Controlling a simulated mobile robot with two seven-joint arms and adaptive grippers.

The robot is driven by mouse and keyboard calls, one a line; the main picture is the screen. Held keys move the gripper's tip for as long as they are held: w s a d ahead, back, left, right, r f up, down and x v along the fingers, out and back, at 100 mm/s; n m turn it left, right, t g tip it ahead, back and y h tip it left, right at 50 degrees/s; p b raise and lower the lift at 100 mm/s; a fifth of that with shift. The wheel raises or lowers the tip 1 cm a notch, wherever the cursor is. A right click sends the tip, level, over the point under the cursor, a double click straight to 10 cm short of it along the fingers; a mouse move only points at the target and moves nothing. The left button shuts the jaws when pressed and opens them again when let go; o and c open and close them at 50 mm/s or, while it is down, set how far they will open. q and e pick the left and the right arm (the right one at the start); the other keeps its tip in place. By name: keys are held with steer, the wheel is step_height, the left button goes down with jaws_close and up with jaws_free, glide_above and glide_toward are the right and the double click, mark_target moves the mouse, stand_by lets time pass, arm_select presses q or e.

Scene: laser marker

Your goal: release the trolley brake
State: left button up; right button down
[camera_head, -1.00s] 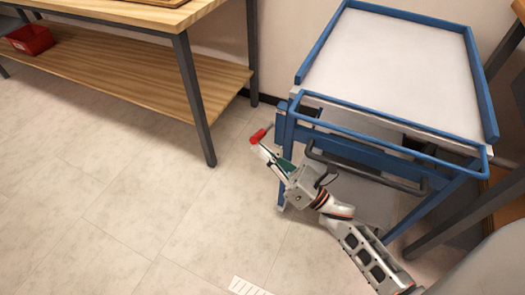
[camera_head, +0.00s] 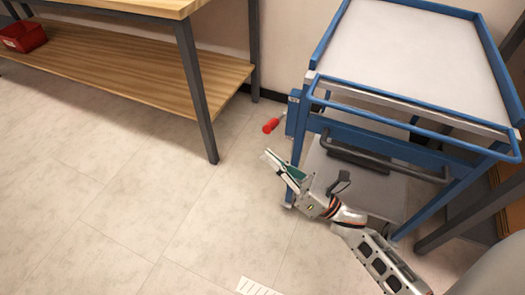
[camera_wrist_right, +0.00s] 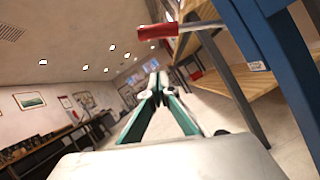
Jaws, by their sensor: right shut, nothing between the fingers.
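The blue trolley (camera_head: 404,140) with a grey top stands at the right. Its brake lever, a thin metal rod with a red handle (camera_head: 271,126), sticks out from the left side of the frame. In the right wrist view the red handle (camera_wrist_right: 157,32) lies above the fingertips, beside a blue post (camera_wrist_right: 270,60). My right gripper (camera_head: 267,155) is just below the handle in the head view, apart from it, shut and empty. Its fingers meet at the tips in the right wrist view (camera_wrist_right: 158,84). My left gripper is not in view.
A wooden workbench (camera_head: 120,68) with a lower shelf and dark legs stands at the left, with a red bin (camera_head: 24,36) on the shelf. Another bench's dark leg (camera_head: 465,212) is right of the trolley. Tiled floor (camera_head: 110,200) in front is clear.

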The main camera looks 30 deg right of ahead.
steer(key=v, duration=0.9)
steer(key=shift+r, duration=0.2)
steer(key=shift+r, duration=0.1)
